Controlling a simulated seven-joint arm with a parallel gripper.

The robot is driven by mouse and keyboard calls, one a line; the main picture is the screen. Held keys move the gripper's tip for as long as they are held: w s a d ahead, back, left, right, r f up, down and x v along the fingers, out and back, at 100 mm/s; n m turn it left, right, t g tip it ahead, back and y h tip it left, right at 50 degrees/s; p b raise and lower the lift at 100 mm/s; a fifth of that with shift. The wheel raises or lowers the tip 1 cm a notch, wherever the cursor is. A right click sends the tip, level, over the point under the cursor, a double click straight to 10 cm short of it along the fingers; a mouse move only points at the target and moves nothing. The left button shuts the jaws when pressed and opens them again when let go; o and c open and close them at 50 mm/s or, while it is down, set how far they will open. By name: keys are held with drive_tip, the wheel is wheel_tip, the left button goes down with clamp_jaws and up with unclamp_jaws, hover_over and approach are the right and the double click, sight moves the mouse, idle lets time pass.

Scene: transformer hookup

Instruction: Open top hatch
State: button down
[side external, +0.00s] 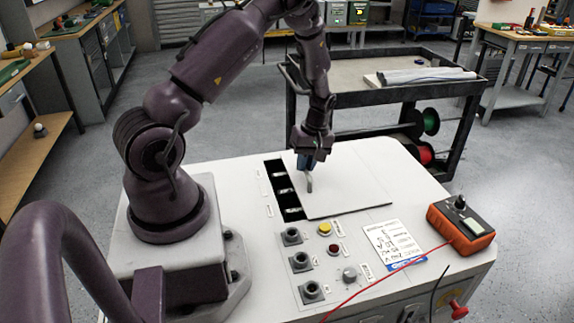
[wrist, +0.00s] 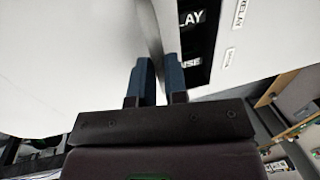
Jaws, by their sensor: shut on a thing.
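The top hatch (side external: 347,185) is a flat white plate on top of the white cabinet. A dark opening (side external: 281,188) with several labelled slots shows along its left edge. A grey handle (side external: 309,183) stands up near the hatch's left side. My gripper (side external: 307,160) points down over that handle and is shut on it. In the wrist view, the two blue fingers of my gripper (wrist: 159,62) are on either side of the grey handle (wrist: 154,30). The hatch (wrist: 75,50) lies left of it and the dark opening (wrist: 200,45) right. The handle's grasped part is hidden between the fingers.
Knobs, a yellow button (side external: 324,229) and a red button (side external: 333,249) sit in front of the hatch. A written card (side external: 393,245) and an orange meter (side external: 461,225) with a red lead lie to the right. A black cart (side external: 385,90) stands behind the cabinet.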

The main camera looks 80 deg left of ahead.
hover_over(351, 172)
drive_tip(key=shift+a, duration=0.1)
idle(0.5)
drive_tip(key=c, duration=1.1)
unclamp_jaws()
drive_tip(key=shift+c, duration=0.2)
drive_tip(key=shift+r, duration=0.1)
wheel_tip(351, 172, up, 13)
drive_tip(key=w, duration=0.2)
drive_tip(key=shift+w+f, duration=0.2)
drive_tip(key=shift+w, duration=0.05)
